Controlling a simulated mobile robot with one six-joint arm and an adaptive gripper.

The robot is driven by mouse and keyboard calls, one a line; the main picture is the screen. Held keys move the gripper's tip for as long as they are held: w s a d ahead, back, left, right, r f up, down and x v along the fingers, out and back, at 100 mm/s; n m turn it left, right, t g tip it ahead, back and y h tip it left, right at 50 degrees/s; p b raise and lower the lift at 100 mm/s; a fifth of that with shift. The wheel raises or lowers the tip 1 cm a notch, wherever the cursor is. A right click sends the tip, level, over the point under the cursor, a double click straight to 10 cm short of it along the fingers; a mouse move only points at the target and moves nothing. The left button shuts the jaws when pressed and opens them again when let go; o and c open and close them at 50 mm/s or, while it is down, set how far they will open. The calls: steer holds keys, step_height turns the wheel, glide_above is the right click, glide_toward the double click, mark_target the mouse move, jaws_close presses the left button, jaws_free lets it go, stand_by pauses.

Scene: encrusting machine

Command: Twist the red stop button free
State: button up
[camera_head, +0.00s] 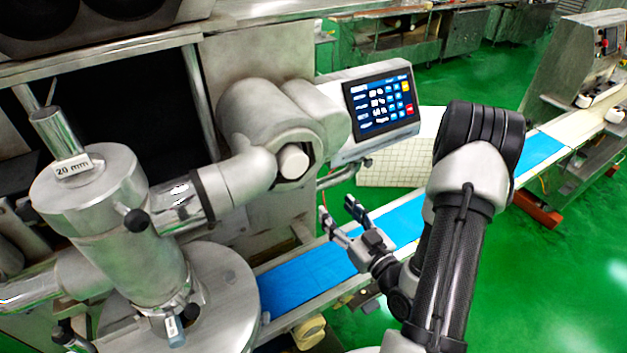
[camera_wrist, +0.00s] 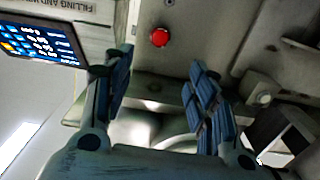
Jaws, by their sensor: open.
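The red stop button (camera_wrist: 159,37) shows in the wrist view as a round red knob on a grey metal panel. It lies beyond the fingertips, between the two fingers in the picture and apart from them. My gripper (camera_wrist: 160,75) is open, with its blue ribbed finger pads spread and nothing between them. In the head view my gripper (camera_head: 337,207) is over the blue conveyor belt, left of my arm's elbow. I cannot make out the button in the head view.
A control screen (camera_head: 380,103) is mounted on the machine and also shows in the wrist view (camera_wrist: 38,38). A metal cylinder (camera_head: 105,200) labelled 20 mm stands at left. The blue conveyor (camera_head: 310,278) runs below my gripper.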

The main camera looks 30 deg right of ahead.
steer(key=w+b, duration=0.5)
steer(key=w, duration=0.9)
steer(key=shift+w+a, duration=0.2)
steer(key=shift+w, duration=0.05)
steer(key=shift+c, duration=0.3)
steer(key=c, duration=1)
steer(key=shift+m, duration=0.6)
steer(key=o, duration=1.1)
steer(key=shift+c, duration=0.2)
